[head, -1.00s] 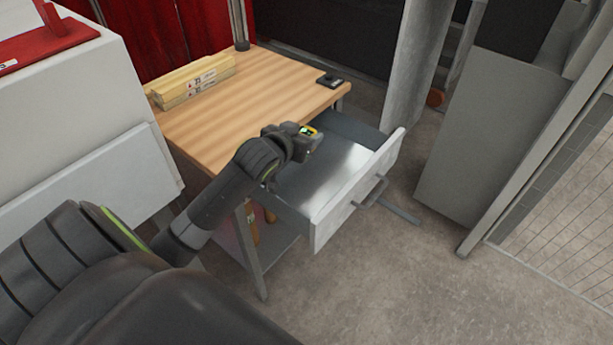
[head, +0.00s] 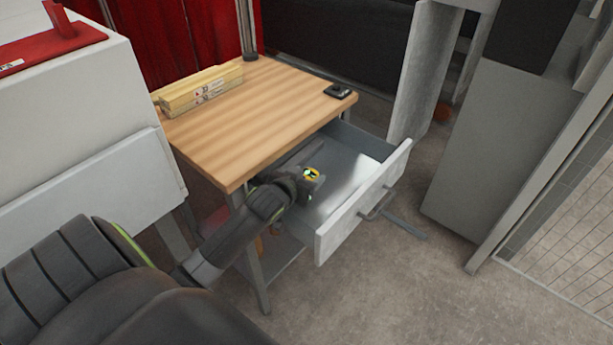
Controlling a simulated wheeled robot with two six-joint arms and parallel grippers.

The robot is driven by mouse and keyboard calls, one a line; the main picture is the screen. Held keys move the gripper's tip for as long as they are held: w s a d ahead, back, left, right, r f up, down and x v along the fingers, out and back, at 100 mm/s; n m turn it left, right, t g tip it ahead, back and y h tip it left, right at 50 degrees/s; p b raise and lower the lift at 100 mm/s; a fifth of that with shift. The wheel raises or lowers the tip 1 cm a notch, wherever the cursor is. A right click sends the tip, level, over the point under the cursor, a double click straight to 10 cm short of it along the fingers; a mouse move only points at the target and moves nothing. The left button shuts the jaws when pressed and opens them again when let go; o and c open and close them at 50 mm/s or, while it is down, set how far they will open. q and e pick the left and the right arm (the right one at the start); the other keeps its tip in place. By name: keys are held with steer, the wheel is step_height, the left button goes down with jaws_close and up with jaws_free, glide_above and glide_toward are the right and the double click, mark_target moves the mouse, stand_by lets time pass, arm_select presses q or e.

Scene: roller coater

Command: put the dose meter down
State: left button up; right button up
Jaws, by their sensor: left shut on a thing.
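My left gripper (head: 308,184) is shut on the dose meter (head: 311,174), a small thing with a yellow and dark face. The gripper holds it over the left part of the open drawer (head: 343,171), below the level of the tabletop. I cannot tell whether the meter touches the drawer floor. The drawer is pulled out of the wooden table (head: 255,115) and has a pale front with a handle. The visible part of its inside looks empty. My right gripper is not in view.
A small black device (head: 338,91) lies at the table's right corner. Yellowish boxes (head: 203,90) lie at its back left. A white cabinet (head: 75,120) stands at the left, and a grey cabinet (head: 490,150) stands right of the drawer. Open floor lies in front.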

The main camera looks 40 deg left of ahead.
arm_select(q)
steer(key=shift+f, duration=0.2)
steer(key=shift+f, duration=0.1)
steer(key=shift+s+d+f, duration=0.1)
steer(key=shift+s+f, duration=0.05)
steer(key=shift+f, duration=0.1)
steer(key=o, duration=1.1)
steer(key=shift+s+f, duration=0.1)
steer(key=shift+f, duration=0.1)
steer(key=shift+r, duration=0.5)
steer(key=shift+s+r, duration=0.1)
steer(key=shift+s, duration=0.15)
steer(key=v, duration=0.7)
steer(key=p+v, duration=0.1)
steer(key=v, duration=0.3)
steer(key=shift+r, duration=0.4)
